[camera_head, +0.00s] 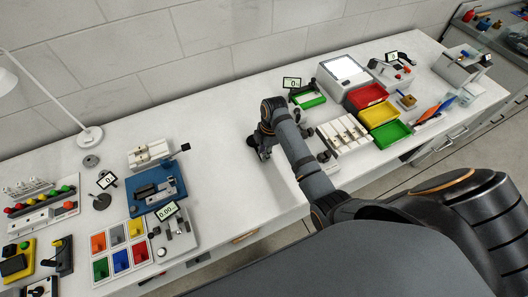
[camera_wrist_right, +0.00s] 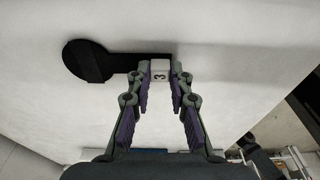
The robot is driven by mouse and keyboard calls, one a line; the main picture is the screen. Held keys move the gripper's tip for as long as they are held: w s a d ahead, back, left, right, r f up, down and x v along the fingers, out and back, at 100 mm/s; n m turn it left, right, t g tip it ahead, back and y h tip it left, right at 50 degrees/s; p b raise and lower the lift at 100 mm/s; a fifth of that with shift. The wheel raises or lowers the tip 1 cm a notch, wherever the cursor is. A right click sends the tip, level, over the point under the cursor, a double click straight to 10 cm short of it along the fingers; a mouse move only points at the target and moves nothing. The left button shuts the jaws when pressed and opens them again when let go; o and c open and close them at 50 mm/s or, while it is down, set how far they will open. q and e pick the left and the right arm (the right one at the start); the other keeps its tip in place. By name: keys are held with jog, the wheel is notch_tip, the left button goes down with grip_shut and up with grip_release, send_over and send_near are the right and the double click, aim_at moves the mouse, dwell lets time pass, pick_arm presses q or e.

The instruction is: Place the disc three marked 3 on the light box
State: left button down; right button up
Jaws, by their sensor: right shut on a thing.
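Disc three is a flat black disc (camera_wrist_right: 89,60) with a black stem and a white tag marked 3 (camera_wrist_right: 160,72). In the right wrist view my right gripper (camera_wrist_right: 160,80) is shut on the tag, and the disc sticks out to the left. In the head view my right gripper (camera_head: 264,152) is low over the middle of the table; the disc is a small dark patch (camera_head: 251,141) beside it. I cannot tell whether it touches the table. The light box (camera_head: 346,68), white with a bright top, stands at the back right, away from the gripper. My left gripper is out of view.
Red (camera_head: 367,95), yellow (camera_head: 379,113) and green (camera_head: 391,133) bins stand in front of the light box. A slotted white rack (camera_head: 343,134) and a green tray (camera_head: 309,97) are nearer my arm. The table's middle left of my gripper is clear.

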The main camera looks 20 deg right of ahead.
jog(key=shift+f, duration=0.15)
jog(key=o, duration=0.9)
jog(key=r, duration=0.4)
jog(key=d+r+p, duration=0.1)
jog(key=r, duration=0.3)
jog(key=r+p, duration=0.1)
jog(key=r, duration=0.3)
jog(key=shift+d+r, duration=0.15)
jog(key=shift+d, duration=0.2)
jog(key=shift+o, duration=0.2)
